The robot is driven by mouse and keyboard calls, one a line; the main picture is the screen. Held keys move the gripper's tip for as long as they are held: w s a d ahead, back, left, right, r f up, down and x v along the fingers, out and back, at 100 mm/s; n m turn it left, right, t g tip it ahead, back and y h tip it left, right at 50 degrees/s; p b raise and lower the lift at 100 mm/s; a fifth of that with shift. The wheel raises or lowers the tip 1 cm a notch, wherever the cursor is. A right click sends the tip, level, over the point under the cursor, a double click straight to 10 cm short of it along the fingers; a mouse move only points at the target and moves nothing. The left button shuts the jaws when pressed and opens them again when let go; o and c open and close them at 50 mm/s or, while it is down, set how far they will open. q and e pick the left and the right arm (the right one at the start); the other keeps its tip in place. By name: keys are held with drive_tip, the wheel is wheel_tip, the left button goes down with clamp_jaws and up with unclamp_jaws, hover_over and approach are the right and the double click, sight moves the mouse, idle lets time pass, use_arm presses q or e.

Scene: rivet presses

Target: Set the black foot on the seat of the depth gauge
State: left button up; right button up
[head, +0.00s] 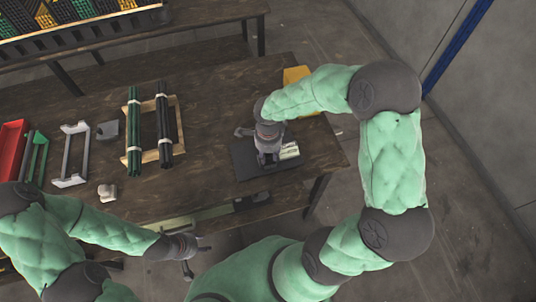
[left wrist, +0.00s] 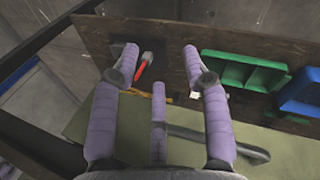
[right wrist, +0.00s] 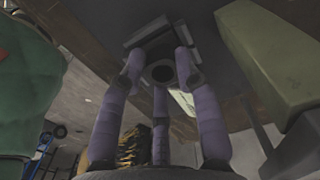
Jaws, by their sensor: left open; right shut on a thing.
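My right gripper (head: 266,147) points down over a dark flat tray-like base (head: 245,164) at the right of the table. In the right wrist view its fingers close around a dark round piece (right wrist: 161,74), which looks like the black foot. Beyond the fingertips is a dark square frame (right wrist: 134,40), perhaps the depth gauge's seat; I cannot tell whether the piece touches it. The fingers hide most of the piece in the head view. My left gripper (head: 190,246) is open and empty, off the table's front edge.
A wooden rack (head: 178,112) with dark green and black rods stands mid-table. Grey frame (head: 73,155), red tray (head: 11,140) and a small pale part (head: 107,192) are at left. A yellow bin (head: 296,76) stands behind my right arm. Table between rack and dark base is clear.

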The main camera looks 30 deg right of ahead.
drive_tip(key=shift+f, duration=0.1)
drive_tip(key=o, duration=1)
drive_tip(key=shift+r, duration=0.4)
drive_tip(key=shift+r+p, duration=2)
drive_tip(key=shift+r, duration=3.8)
